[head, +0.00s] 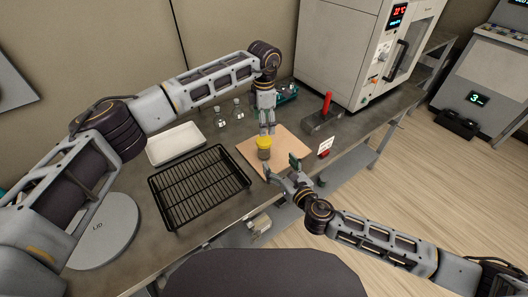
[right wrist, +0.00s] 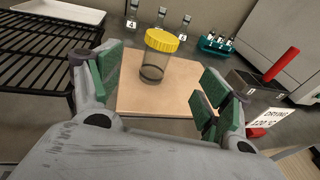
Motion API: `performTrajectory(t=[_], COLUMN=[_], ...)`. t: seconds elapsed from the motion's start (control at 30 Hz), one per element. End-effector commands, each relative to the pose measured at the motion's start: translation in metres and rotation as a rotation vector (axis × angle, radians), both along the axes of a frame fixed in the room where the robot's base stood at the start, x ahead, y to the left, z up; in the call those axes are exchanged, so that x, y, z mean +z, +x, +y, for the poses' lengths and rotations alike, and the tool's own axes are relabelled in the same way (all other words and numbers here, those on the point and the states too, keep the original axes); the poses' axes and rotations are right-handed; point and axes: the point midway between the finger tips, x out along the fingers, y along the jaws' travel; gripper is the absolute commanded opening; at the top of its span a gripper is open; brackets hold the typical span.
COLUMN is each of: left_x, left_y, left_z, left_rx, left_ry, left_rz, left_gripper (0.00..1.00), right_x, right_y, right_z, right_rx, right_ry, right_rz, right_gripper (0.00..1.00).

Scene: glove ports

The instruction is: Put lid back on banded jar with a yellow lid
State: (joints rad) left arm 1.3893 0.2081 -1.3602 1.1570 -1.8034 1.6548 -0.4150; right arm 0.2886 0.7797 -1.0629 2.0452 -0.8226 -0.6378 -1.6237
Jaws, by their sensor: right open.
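The jar (head: 264,154) is clear with a dark band low on its body and stands upright on a tan board (head: 286,146). Its yellow lid (head: 264,142) sits on top of the jar; in the right wrist view the lid (right wrist: 162,40) looks seated on the rim, and I cannot tell how tightly. My right gripper (head: 281,167) is open on the near side of the jar, with the jar (right wrist: 154,68) ahead between its spread fingers, not touching. My left gripper (head: 267,130) points down above or just behind the lid; its finger gap is too small to judge.
A black wire rack (head: 200,185) and white tray (head: 174,143) lie left of the board. Small numbered flasks (right wrist: 159,17) and a teal rack (right wrist: 216,43) stand behind. A red-handled block (head: 324,116) and a sign (head: 325,145) are at right.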

Motion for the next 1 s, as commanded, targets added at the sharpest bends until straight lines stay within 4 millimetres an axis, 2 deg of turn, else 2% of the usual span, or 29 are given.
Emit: performTrajectory(t=[1.0], left_x=[0.0], left_y=[0.0], left_z=[0.0], left_rx=[0.0], left_ry=[0.0], left_rz=[0.0], left_gripper=[0.7], right_x=[-0.014], right_y=[0.089], right_z=[0.043], right_rx=[0.002], right_ry=[0.001], right_rz=[0.001], right_gripper=[0.78])
